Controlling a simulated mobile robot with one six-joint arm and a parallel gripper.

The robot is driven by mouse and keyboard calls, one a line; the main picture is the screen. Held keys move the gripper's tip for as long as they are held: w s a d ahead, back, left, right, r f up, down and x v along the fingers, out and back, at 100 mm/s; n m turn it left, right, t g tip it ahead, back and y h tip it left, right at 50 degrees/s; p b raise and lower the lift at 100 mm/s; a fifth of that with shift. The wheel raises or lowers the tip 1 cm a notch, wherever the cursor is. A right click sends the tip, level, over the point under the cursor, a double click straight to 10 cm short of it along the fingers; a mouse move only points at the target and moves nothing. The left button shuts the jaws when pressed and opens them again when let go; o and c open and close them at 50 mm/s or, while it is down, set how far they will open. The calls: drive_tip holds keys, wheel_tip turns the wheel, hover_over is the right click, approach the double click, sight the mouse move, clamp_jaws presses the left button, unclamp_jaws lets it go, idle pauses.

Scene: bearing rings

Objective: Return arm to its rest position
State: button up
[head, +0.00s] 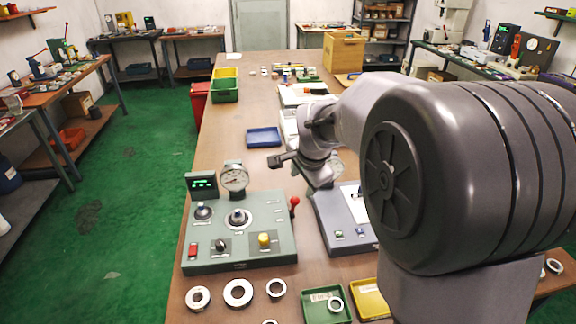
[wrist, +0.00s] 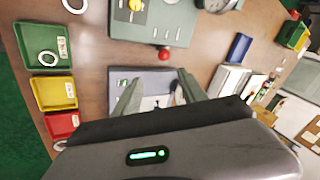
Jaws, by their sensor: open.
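My gripper (wrist: 158,90) is open in the wrist view, its two greenish fingers apart with nothing between them. In the head view my gripper (head: 322,178) hangs above the table, near the grey-blue panel (head: 330,222); its fingertips are partly hidden by my wrist. My arm reaches in from the right and hides much of the table's right side. The grey-green console (head: 240,255), with a dial gauge (head: 234,178) and a red-knobbed lever (head: 294,202), stands to the left of the gripper.
Metal rings (head: 238,293) lie at the near edge. One ring sits in a green tray (head: 318,309) beside a yellow tray (head: 369,302); a red tray (wrist: 63,124) shows in the wrist view. A blue tray (head: 263,137) lies farther back. Bare tabletop (head: 220,150) shows at left.

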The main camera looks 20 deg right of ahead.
drive_tip(key=s+a+r+n+y, duration=0.1)
drive_tip(key=s+a+n, duration=0.4)
drive_tip(key=s, duration=0.8)
drive_tip(key=s+a+r+n+y, duration=0.2)
drive_tip(key=s+a+n, duration=0.4)
drive_tip(key=s, duration=0.8)
drive_tip(key=a+r, duration=0.1)
drive_tip(key=a, duration=0.2)
drive_tip(key=shift+s+a, duration=0.3)
drive_tip(key=shift+a, duration=0.05)
drive_tip(key=shift+r, duration=0.1)
